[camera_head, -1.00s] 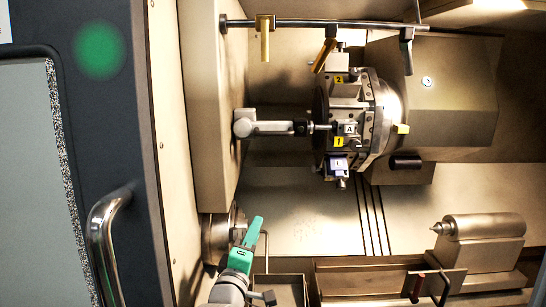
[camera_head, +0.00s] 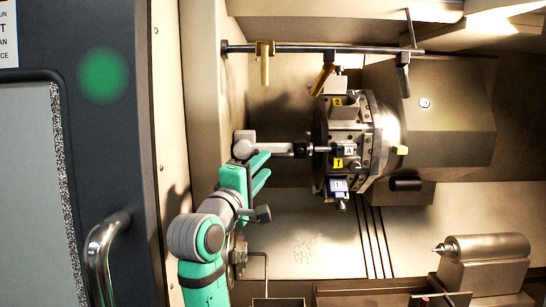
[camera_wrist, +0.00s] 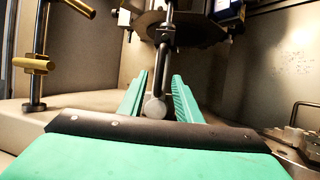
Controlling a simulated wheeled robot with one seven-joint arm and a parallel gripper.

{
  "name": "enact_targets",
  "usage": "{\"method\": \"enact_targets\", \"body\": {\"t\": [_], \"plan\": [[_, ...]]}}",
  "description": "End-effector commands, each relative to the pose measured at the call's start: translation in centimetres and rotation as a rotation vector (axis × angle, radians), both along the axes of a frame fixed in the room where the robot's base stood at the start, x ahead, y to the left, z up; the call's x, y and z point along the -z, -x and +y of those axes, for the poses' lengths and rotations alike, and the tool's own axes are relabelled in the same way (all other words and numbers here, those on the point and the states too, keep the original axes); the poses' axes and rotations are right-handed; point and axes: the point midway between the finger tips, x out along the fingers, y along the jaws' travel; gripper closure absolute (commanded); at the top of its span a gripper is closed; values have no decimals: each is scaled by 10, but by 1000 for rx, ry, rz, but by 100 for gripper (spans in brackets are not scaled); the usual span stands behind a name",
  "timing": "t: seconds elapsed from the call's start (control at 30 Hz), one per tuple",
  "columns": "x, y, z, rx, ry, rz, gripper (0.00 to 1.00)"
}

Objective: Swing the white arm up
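The white arm (camera_head: 273,148) lies level in the head view, with its rounded pivot end (camera_head: 243,145) at the left wall. Its dark tip block points right, close to the tool turret (camera_head: 350,140). My gripper (camera_head: 264,168) is just below the pivot end in that view. Its two green fingers are apart. In the wrist view the gripper (camera_wrist: 160,76) shows open, and the white arm (camera_wrist: 156,105) appears in line with the gap between the fingers. I cannot tell whether the arm is actually between them or touching one.
A rail (camera_head: 330,48) with a brass-coloured fitting (camera_head: 265,65) runs above the arm. The tailstock (camera_head: 485,248) stands at lower right. The door handle (camera_head: 100,262) is at lower left. The sloped panel right of my gripper is clear.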

Motion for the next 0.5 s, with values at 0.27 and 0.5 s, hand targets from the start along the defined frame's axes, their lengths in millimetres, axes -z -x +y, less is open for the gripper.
{"method": "enact_targets", "body": {"t": [0.27, 0.5], "plan": [[-9, -43, -19, 0, -1, 1, 69], [-13, -62, -26, 0, -1, -1, 69]]}}
